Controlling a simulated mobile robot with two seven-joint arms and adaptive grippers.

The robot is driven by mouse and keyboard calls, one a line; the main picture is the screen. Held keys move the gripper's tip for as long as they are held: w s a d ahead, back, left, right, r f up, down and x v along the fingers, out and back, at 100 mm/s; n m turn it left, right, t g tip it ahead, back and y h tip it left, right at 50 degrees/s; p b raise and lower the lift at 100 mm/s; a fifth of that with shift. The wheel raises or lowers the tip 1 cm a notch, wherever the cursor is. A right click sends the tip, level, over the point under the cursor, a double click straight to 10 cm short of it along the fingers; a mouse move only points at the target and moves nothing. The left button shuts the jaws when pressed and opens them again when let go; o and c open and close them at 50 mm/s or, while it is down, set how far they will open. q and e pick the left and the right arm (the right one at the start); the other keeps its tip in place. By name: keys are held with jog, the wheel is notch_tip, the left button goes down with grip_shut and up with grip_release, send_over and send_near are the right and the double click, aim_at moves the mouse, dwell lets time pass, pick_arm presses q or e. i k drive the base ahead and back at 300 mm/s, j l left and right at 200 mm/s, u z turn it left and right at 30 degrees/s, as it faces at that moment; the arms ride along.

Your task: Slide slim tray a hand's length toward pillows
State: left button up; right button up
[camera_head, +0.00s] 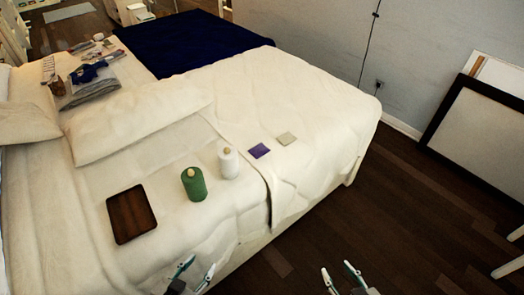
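The slim tray (132,214) is a dark brown, flat, rounded rectangle lying on the white bed, near the bed's near left part. The pillows lie on the bed behind and left of it: a long white pillow (135,120) and another pillow (26,123) at the left edge. My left gripper (196,272) is at the bottom, right of and nearer than the tray, apart from it, with its fingers spread and nothing between them. My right gripper (341,272) is at the bottom right over the floor, fingers apart and empty.
Folded clothes (88,84) lie beyond the long pillow. Bare sheet surrounds the tray.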

aim_at(131, 215)
jog(key=u, duration=1.4)
